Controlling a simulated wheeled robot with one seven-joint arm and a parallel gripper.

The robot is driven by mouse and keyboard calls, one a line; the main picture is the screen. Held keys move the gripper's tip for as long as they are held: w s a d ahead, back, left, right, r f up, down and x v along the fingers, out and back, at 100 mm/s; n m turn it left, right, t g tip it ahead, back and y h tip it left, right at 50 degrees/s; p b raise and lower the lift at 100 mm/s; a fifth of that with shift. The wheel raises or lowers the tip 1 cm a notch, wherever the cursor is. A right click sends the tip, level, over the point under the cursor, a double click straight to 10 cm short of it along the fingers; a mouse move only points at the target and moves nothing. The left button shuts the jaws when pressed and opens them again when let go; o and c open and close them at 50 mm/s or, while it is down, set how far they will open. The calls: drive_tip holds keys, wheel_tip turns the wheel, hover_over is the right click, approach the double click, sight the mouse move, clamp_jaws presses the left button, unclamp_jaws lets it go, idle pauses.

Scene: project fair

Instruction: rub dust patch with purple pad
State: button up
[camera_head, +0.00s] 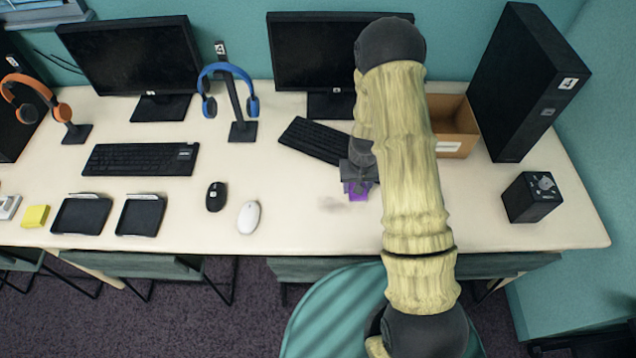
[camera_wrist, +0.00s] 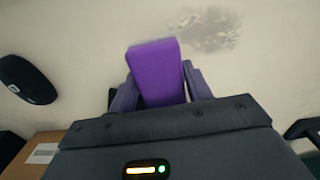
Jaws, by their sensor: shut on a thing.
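My gripper (camera_wrist: 160,88) is shut on the purple pad (camera_wrist: 155,68), which sticks out past the fingertips in the wrist view. In the head view the purple pad (camera_head: 357,190) shows small beneath my gripper (camera_head: 357,176), low over the desk. The dust patch (camera_wrist: 202,30) is a grey smudge on the pale desktop, just beyond the pad and to its right in the wrist view. In the head view the dust patch (camera_head: 342,203) is faint, directly left of the pad and partly beside it. I cannot tell whether the pad touches the desk.
A keyboard (camera_head: 318,141) lies behind my gripper, and a cardboard box (camera_head: 455,122) stands behind and right of it, partly hidden by my arm. A white mouse (camera_head: 249,217) and a black mouse (camera_head: 215,196) lie to the left. A black cube-shaped device (camera_head: 531,198) stands at right. Desk around the patch is clear.

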drive_tip(key=s+a+r+p, duration=0.1)
drive_tip(key=a+r+p, duration=0.1)
drive_tip(key=a, duration=0.4)
drive_tip(key=a+r+p, duration=0.2)
drive_tip(key=a, duration=0.3)
drive_tip(key=shift+s+a+p, duration=0.35)
